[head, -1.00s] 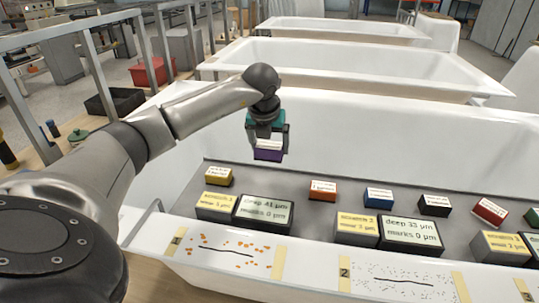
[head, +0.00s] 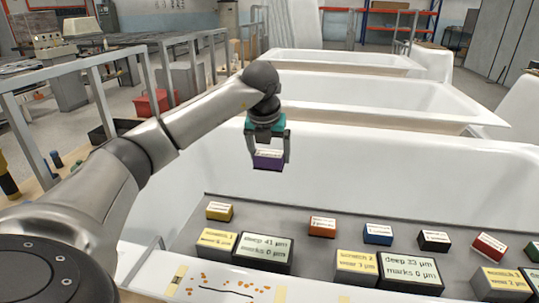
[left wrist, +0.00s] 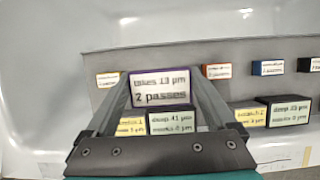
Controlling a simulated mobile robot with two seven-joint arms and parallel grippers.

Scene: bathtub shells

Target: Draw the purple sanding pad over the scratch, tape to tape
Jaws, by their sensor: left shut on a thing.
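The purple sanding pad (head: 268,159) is held in my left gripper (head: 268,150), above the grey shelf inside the nearest tub. In the left wrist view the pad (left wrist: 160,90) shows a white label reading "takes 13 µm, 2 passes", between the two fingers. The scratch (head: 226,291) is a dark line on the tub's front rim, with orange specks around it. A yellow tape strip (head: 177,281) lies at its left end and another (head: 280,294) at its right. The pad is well behind and above the scratch, apart from it. My right gripper is out of view.
Yellow (head: 219,211), orange (head: 322,227), blue (head: 378,234), black (head: 434,240) and red (head: 489,246) pads stand along the grey shelf. A display reading "deep 41 µm, marks 0 µm" (head: 263,252) stands behind the first scratch; another (head: 409,271) reads "deep 33 µm".

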